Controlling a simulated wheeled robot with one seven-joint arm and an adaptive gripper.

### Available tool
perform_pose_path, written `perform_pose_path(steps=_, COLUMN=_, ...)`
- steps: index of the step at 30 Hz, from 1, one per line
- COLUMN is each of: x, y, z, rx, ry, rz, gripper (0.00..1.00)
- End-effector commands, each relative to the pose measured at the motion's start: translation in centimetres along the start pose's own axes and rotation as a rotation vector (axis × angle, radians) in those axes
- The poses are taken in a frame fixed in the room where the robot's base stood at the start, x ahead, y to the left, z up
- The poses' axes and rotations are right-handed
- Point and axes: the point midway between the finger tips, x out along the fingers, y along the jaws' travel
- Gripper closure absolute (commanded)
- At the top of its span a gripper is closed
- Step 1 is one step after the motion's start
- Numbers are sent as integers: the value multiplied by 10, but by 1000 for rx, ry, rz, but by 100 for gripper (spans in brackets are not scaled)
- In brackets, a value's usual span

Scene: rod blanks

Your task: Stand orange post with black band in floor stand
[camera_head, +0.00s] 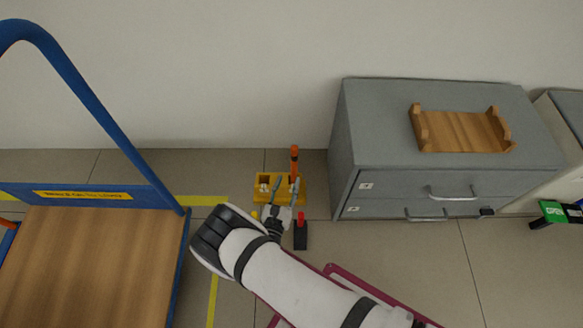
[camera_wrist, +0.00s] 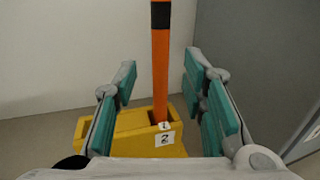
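The orange post (camera_wrist: 160,75) with a black band (camera_wrist: 161,15) stands upright in the right-hand opening of the yellow floor stand (camera_wrist: 110,130), beside a label reading 2. In the head view the post (camera_head: 294,158) rises from the stand (camera_head: 264,197) on the floor by the wall. My gripper (camera_head: 286,186) is in front of the stand. In the wrist view its teal-padded fingers (camera_wrist: 165,100) are spread wide on either side of the post, with visible gaps. Nothing is held. The post's foot is hidden inside the stand.
A grey drawer cabinet (camera_head: 400,180) with a wooden tray (camera_head: 460,132) on top stands close on the right. A blue trolley (camera_head: 90,260) with a wooden deck is on the left. A black object with a red top (camera_head: 300,235) is beside my gripper.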

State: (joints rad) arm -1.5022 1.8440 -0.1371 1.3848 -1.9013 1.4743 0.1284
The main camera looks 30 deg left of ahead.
Motion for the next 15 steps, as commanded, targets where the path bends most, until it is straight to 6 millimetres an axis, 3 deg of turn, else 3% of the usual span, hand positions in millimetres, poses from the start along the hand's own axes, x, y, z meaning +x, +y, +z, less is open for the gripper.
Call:
perform_pose_path(steps=6, x=-28, y=0, z=0, rx=-1, ry=0, rz=1, gripper=62)
perform_pose_path(steps=15, x=-34, y=-1, z=0, rx=-1, ry=0, rz=-1, gripper=62)
